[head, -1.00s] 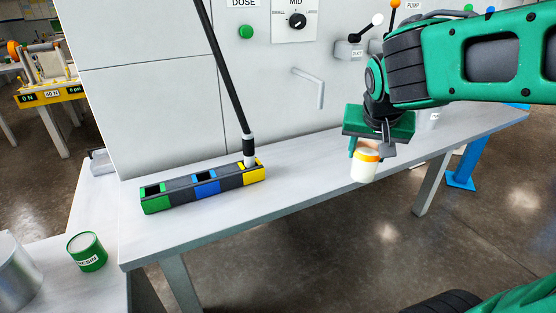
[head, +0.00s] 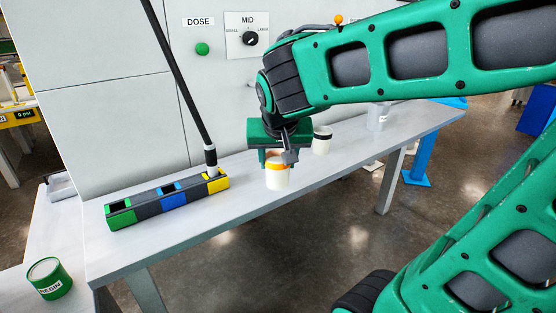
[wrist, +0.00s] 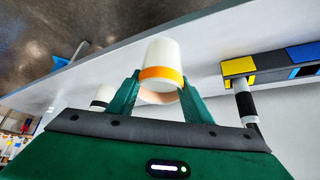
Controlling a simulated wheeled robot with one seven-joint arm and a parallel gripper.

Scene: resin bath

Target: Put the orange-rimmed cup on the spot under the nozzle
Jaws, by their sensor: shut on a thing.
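My gripper (head: 277,160) is shut on the orange-rimmed cup (head: 277,179), a white cup with an orange band. It holds the cup upright in front of the panel, over the front part of the bench (head: 240,200); I cannot tell its exact height. In the wrist view the cup (wrist: 163,58) sits between the two green fingers of my gripper (wrist: 162,95). The nozzle is mostly hidden behind my arm in the head view. The spot under it cannot be made out.
A black-rimmed cup (head: 322,140) stands behind and right of the held cup. A clear container (head: 377,118) stands farther right. A holder with green, blue and yellow sections (head: 145,208) and a leaning black rod (head: 185,90) are at left. A resin can (head: 49,279) is front left.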

